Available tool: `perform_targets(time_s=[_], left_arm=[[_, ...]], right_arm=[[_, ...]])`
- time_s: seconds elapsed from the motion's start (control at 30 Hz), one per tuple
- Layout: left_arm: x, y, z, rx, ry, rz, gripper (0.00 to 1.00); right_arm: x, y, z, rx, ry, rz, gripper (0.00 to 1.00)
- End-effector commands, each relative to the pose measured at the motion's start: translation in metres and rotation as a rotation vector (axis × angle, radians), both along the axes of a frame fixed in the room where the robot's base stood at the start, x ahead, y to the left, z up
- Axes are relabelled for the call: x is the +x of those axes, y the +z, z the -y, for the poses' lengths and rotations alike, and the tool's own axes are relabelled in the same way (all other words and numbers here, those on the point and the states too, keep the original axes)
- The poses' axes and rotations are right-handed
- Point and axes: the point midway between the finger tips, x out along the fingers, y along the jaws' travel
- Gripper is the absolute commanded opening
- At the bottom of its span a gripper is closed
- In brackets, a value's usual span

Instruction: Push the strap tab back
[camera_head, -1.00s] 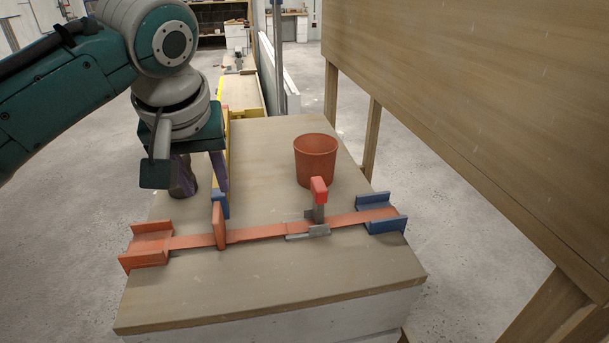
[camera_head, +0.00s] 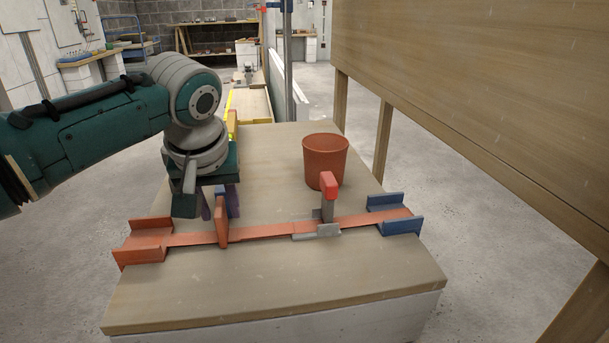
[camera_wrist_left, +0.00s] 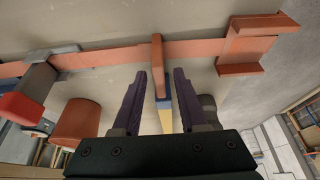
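The strap (camera_head: 265,231) is a flat orange band across the bench top, between an orange bracket (camera_head: 143,242) at left and a blue bracket (camera_head: 401,220) at right. The strap tab (camera_head: 222,222) is an upright orange plate on it, left of centre. My left gripper (camera_head: 220,208) points down just behind the tab, its purple fingers partly hidden by it. In the left wrist view the open fingers (camera_wrist_left: 159,72) lie either side of the tab (camera_wrist_left: 157,52), with gaps on both sides. Contact is not visible. My right gripper is out of view.
A grey clamp with a red top (camera_head: 328,186) stands on the strap right of the tab. A brown-red pot (camera_head: 325,160) stands behind it. The bench top (camera_head: 270,285) is clear in front. A wooden panel (camera_head: 480,80) rises at right.

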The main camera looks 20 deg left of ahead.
Motion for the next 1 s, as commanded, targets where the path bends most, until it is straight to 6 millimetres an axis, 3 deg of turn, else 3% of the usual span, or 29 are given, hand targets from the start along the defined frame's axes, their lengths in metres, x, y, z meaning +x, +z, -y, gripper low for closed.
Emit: perform_targets(time_s=[0.07,0.33,1.0], left_arm=[[-0.0001,0.0001,0.0001,0.0,0.0,0.0,0.32],[-0.0002,0.0001,0.0,0.0,0.0,0.0,0.01],[-0.0003,-0.0001,-0.0001,0.0,0.0,0.0,0.0]], right_arm=[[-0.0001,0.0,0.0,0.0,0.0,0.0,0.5],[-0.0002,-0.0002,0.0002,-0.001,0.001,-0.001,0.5],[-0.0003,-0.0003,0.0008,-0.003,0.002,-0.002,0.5]])
